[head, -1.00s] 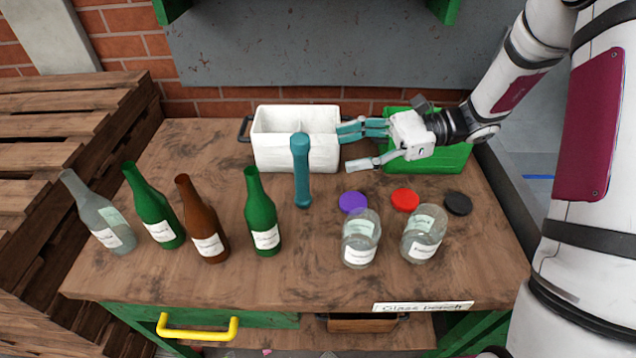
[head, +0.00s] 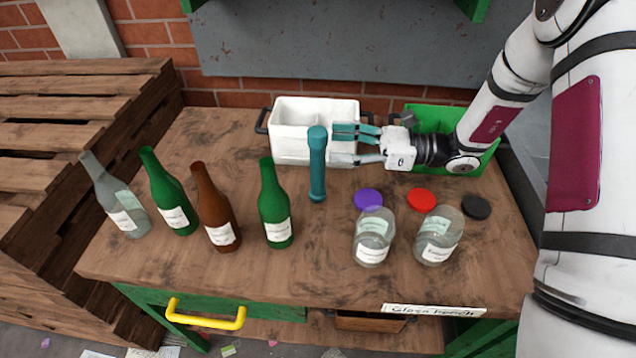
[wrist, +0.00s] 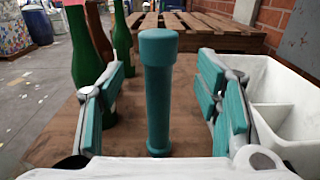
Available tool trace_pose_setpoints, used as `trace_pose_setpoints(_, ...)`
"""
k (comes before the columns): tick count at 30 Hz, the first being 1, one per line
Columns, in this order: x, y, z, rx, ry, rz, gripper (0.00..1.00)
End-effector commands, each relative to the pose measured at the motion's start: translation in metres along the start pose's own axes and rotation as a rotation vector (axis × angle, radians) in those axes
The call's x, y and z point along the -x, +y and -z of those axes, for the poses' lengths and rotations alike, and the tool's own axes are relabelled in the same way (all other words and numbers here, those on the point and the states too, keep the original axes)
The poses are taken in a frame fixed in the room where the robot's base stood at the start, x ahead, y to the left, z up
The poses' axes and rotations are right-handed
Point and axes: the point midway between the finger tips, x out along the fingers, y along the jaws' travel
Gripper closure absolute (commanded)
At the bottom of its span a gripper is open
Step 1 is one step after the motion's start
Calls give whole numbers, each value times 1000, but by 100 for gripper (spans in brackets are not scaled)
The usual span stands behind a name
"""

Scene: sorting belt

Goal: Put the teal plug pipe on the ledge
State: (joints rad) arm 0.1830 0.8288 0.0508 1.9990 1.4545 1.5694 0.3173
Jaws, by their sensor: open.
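The teal plug pipe (head: 317,168) stands upright on the wooden bench, in front of the white bin. It has a wider cap at its top. In the wrist view the pipe (wrist: 157,95) stands between my two spread fingers, farther out than the fingertips or near their level, with visible gaps on both sides. My gripper (head: 345,146) is open and empty, just right of the pipe, with its fingers pointing left toward it. No ledge can be made out for certain in these views.
A white divided bin (head: 290,148) and a green bin (head: 430,118) stand at the back. Several bottles, such as a green one (head: 274,205), stand left of the pipe. Two jars (head: 373,238) and purple, red and black lids (head: 422,200) are to the right. Wooden pallets (head: 75,190) stand left.

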Motion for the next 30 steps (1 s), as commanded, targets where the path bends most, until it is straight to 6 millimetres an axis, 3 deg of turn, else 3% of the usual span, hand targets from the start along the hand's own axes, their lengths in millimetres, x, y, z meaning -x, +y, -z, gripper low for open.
trace_pose_setpoints(10, -44, 2, -7, 1, 0, -4, 42)
trace_pose_setpoints(20, -51, 1, -6, 1, 0, -1, 42)
trace_pose_setpoints(27, -51, 1, -6, 1, 0, -1, 96)
trace_pose_setpoints(30, -51, 1, -6, 1, 0, -1, 100)
